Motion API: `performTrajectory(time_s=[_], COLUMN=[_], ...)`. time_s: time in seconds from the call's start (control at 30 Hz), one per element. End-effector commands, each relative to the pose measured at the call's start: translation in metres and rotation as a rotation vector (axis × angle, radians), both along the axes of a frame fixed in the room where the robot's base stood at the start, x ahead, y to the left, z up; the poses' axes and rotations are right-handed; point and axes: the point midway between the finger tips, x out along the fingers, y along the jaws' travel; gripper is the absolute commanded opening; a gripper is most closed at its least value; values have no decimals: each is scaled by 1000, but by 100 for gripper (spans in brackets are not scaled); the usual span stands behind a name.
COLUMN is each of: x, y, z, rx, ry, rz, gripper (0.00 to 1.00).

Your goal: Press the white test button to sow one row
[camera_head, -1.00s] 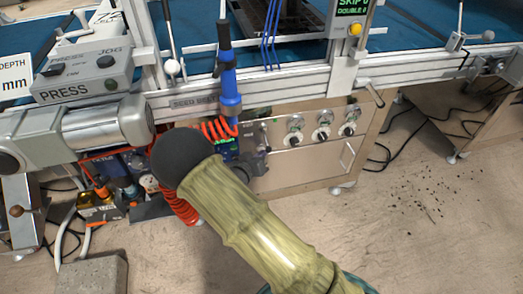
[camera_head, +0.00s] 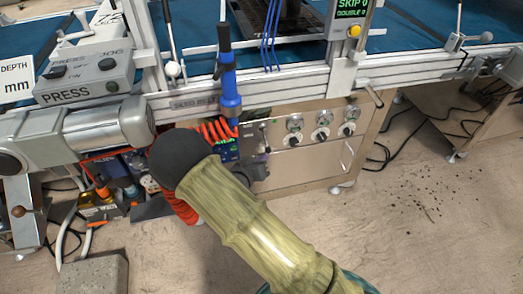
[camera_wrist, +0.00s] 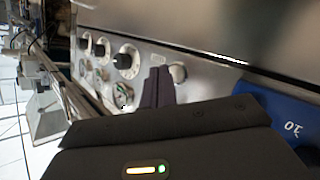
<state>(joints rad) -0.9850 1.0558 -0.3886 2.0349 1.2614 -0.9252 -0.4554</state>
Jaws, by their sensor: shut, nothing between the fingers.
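The white button (camera_wrist: 178,73) is a small round cap on the metal control panel in the wrist view. My gripper (camera_wrist: 159,72) is shut and empty. Its dark fingertips lie close beside the button in the picture. I cannot tell whether they touch it or the panel. In the head view my gripper is partly hidden behind my arm, at the left end of the steel control panel (camera_head: 305,166). I cannot make out the white button in that view.
Several black knobs with round dials (camera_head: 322,134) sit on the panel right of my gripper. A blue upright tool (camera_head: 230,90) and a red coiled hose (camera_head: 215,131) are above and behind my arm. Floor at the right front is clear apart from scattered seeds.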

Motion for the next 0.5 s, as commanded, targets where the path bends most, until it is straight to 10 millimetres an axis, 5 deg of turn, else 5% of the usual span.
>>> performTrajectory(time_s=[0.5], x=[-24], y=[-7], z=[1], rx=[-2], ry=[1], rz=[-1], gripper=[0])
